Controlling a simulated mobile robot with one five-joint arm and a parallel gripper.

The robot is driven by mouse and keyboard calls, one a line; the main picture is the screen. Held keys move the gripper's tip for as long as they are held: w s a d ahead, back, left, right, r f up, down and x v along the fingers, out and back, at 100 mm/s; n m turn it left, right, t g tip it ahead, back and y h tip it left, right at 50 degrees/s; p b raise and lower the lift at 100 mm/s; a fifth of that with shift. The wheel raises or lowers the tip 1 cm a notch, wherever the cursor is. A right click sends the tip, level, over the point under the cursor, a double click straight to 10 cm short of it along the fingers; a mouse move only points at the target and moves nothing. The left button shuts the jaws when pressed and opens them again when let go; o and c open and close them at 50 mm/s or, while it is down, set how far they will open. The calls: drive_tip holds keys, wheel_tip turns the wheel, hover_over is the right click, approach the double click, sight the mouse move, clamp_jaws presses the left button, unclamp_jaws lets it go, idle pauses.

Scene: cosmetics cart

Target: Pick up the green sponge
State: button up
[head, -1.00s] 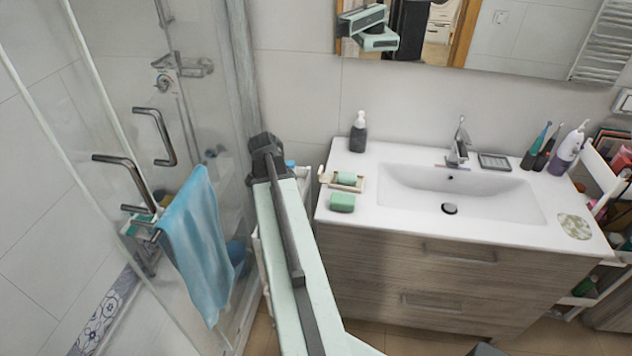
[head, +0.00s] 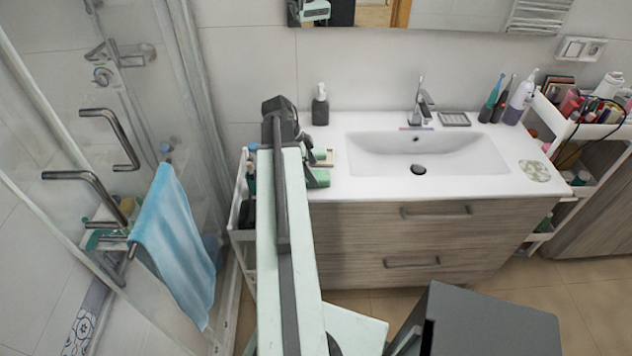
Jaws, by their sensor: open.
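The green sponge (head: 319,178) lies on the left end of the white sink counter, near its front edge. My arm covers its left part. My gripper (head: 279,110) shows as a dark shape at the far end of my pale arm, up and left of the sponge in the picture. It is open and apart from the sponge. Its fingertips are hard to make out.
A dark soap bottle (head: 320,106) stands at the back of the counter (head: 360,188), right of my gripper. The basin (head: 450,152) and tap (head: 421,103) are further right. A white cart (head: 240,215) stands left of the cabinet, and a blue towel (head: 175,245) hangs on the shower door.

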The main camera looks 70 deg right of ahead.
sight(316, 174)
drive_tip(key=b+x, duration=0.3)
drive_tip(key=x, duration=0.1)
drive_tip(key=shift+f, duration=0.2)
drive_tip(key=shift+s+r, duration=0.1)
drive_tip(key=shift+r, duration=0.1)
drive_tip(key=c, duration=1.4)
wheel_tip(316, 174, up, 10)
drive_tip(key=p, duration=1)
drive_tip(key=shift+r+p, duration=0.15)
drive_tip(key=shift+p, duration=0.15)
